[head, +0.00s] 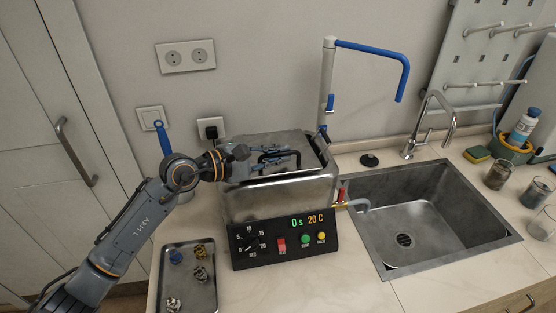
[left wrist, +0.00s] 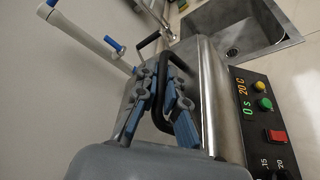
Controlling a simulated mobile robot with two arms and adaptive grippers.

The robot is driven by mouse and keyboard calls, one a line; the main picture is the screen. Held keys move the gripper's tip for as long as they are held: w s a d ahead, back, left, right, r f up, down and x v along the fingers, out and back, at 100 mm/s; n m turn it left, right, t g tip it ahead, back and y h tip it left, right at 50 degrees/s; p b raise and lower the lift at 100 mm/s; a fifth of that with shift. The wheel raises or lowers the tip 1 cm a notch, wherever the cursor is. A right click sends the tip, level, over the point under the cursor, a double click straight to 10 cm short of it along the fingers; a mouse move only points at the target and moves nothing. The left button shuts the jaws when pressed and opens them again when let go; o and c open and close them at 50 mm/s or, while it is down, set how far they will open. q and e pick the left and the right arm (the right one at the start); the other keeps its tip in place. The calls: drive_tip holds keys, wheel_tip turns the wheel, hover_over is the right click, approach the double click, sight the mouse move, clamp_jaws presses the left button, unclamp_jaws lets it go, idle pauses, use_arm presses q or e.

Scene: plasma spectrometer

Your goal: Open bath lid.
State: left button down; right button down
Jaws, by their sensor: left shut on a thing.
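The steel bath (head: 282,198) stands on the counter with its control panel (head: 284,238) at the front, reading 0 s and 20 C. Its metal lid (head: 295,141) lies on top and looks closed. A black handle (head: 290,157) rises from the lid; it also shows in the left wrist view (left wrist: 178,68). My left gripper (head: 282,158) reaches over the lid from the left. In the left wrist view its blue-grey fingers (left wrist: 163,92) are shut on the handle, one on each side. My right gripper is in neither view.
A metal tray (head: 168,296) with several small coloured parts lies front left. A sink (head: 421,213) with a chrome tap is to the right. A tall tap with a blue spout (head: 378,52) rises behind the bath. Jars stand far right.

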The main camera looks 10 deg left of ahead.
use_arm(q)
drive_tip(key=w+r+n, duration=0.1)
drive_tip(key=r, duration=0.1)
drive_tip(key=w+r+n+g, duration=0.1)
drive_tip(key=r, duration=0.1)
drive_tip(key=w+a+r, duration=0.1)
drive_tip(key=r, duration=0.1)
drive_tip(key=shift+w+n+g+p, duration=0.1)
drive_tip(key=shift+n+g+p, duration=0.25)
drive_tip(key=shift+n+g, duration=0.05)
drive_tip(key=shift+w+a+r+n+g, duration=0.25)
drive_tip(key=shift+w+r+n+g, duration=0.15)
drive_tip(key=shift+w+r+n, duration=0.3)
drive_tip(key=shift+r, duration=0.1)
drive_tip(key=c, duration=1.7)
unclamp_jaws()
drive_tip(key=shift+a, duration=0.1)
drive_tip(key=v, duration=1.1)
drive_tip(key=shift+s+a+r, duration=0.2)
drive_tip(key=shift+s+a, duration=0.05)
drive_tip(key=shift+a, duration=0.05)
